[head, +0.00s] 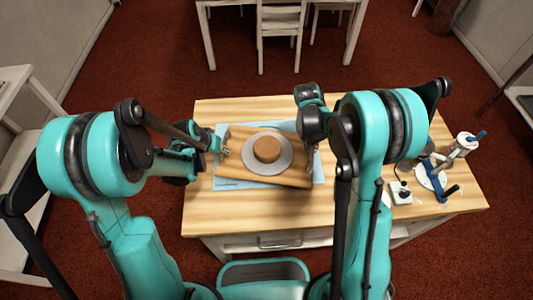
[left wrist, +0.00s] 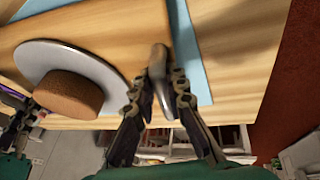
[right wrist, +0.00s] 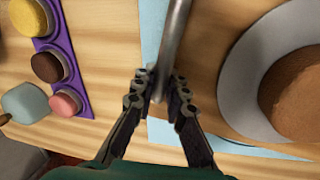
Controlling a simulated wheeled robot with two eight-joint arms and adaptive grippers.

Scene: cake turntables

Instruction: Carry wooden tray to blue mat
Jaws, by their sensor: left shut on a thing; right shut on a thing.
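The wooden tray (head: 233,165) lies over the blue mat (head: 236,184), slightly turned, with mat showing along several sides. I cannot tell whether the tray touches the mat or hangs just above it. A grey round plate (head: 284,165) with a brown cake (head: 267,148) is on the tray. My left gripper (head: 222,149) is at the tray's left end, shut on its metal handle (left wrist: 158,62). My right gripper (head: 312,158) is at the right end, shut on the other handle (right wrist: 173,40). My right arm hides part of the table.
A white and blue stand (head: 437,178) and a small white box (head: 400,192) are on the table's right side. In the right wrist view, a purple holder (right wrist: 62,48) with round sweets lies beside the mat. The wooden table (head: 225,215) is bare in front.

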